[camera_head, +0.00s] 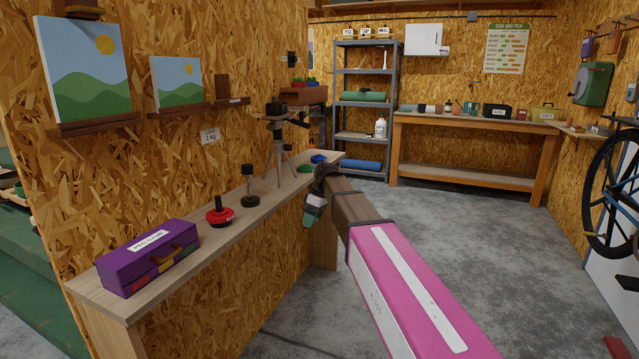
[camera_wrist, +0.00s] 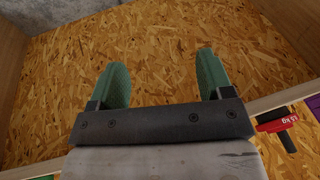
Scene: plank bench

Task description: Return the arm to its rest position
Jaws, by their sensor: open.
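My arm reaches from the lower right of the head view, with a pink section and a brown section. My gripper (camera_head: 310,214) hangs at its end, just off the front edge of the narrow plank bench (camera_head: 220,223). In the wrist view my gripper (camera_wrist: 160,84) shows two green fingers spread wide apart. Nothing is between them. Behind them is the chipboard panel under the bench. In the head view the fingertips are small and partly overlapping.
The red weight also shows in the wrist view (camera_wrist: 277,122). Concrete floor (camera_head: 440,215) is open to the right. A bicycle wheel (camera_head: 612,190) hangs far right.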

